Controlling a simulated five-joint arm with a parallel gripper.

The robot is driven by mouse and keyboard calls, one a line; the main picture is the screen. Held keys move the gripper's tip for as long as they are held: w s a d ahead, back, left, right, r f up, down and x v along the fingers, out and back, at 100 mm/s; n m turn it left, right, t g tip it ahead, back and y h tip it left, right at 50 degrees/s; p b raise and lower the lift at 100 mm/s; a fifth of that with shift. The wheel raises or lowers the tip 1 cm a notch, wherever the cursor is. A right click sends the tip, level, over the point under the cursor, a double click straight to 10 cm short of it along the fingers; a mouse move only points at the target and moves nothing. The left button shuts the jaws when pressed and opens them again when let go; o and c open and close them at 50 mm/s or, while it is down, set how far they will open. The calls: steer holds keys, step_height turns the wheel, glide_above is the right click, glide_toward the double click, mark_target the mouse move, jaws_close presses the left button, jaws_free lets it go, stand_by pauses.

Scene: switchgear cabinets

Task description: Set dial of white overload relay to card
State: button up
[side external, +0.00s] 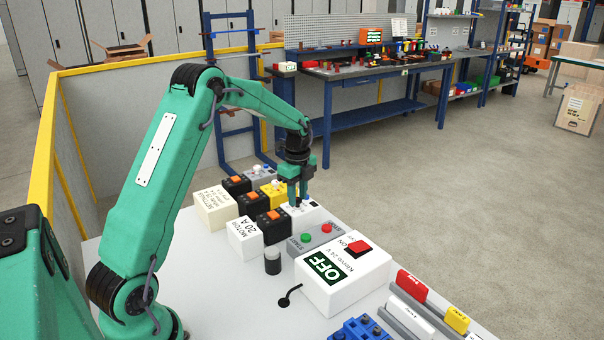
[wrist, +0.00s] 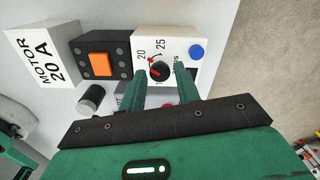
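The white overload relay (side external: 311,219) stands in the device row on the table in the side view. It also shows in the wrist view (wrist: 150,38), with a round black dial (wrist: 159,72), a scale marked 20 and 25, and a blue button (wrist: 196,52). Small red marks show by the dial; its exact setting is too small to read. The white card block (wrist: 42,55) reads MOTOR 20 A; it also shows in the side view (side external: 245,238). My gripper (wrist: 161,70) points down over the relay, fingers apart, one on each side of the dial. Contact is not visible.
Black contactors with orange tops (side external: 253,207) and a yellow relay (side external: 274,193) stand close by. A grey button box (side external: 314,240), a white box marked OFF (side external: 343,276) and a dark cylinder (side external: 272,262) stand nearer the front. Another lettered white block (side external: 215,207) stands at left.

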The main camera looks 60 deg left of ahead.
mark_target(298, 199)
steer(key=shift+o, duration=0.9)
step_height(298, 199, up, 8)
steer(key=shift+f, duration=0.25)
steer(key=shift+r, duration=0.15)
steer(key=shift+d+r, duration=0.1)
